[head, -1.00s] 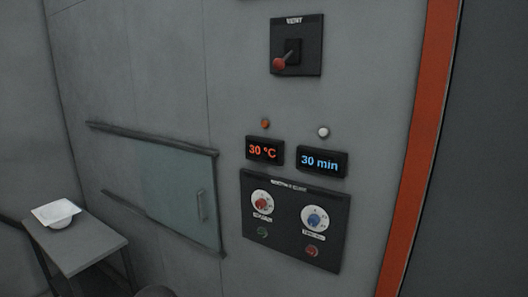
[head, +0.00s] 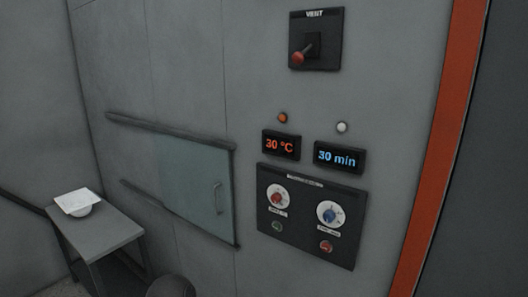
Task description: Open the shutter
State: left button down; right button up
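The shutter (head: 190,190) is a flat grey-green panel set in the grey wall, between an upper rail (head: 165,131) and a lower rail. It sits at the right end of the rails and covers the wall there. A thin vertical handle (head: 219,198) is on its right side. Neither of my grippers shows in the head view. A dark rounded shape at the bottom edge may be part of my own body.
A small grey table (head: 98,236) with a white bowl (head: 78,202) stands at the left. Right of the shutter are a knob panel (head: 311,214), two displays (head: 281,145) and a VENT lever (head: 305,53). An orange vertical strip (head: 440,150) edges the wall.

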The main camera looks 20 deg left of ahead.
aim_at(196, 177)
jog(key=i+j+u, duration=0.15)
jog(key=j, duration=0.2)
jog(key=j+u, duration=0.15)
jog(key=j, duration=0.2)
jog(key=i+j+u, duration=0.15)
jog(key=j, duration=0.2)
jog(key=i+j+u, duration=0.15)
jog(key=i+j, duration=0.05)
jog(key=j, duration=0.1)
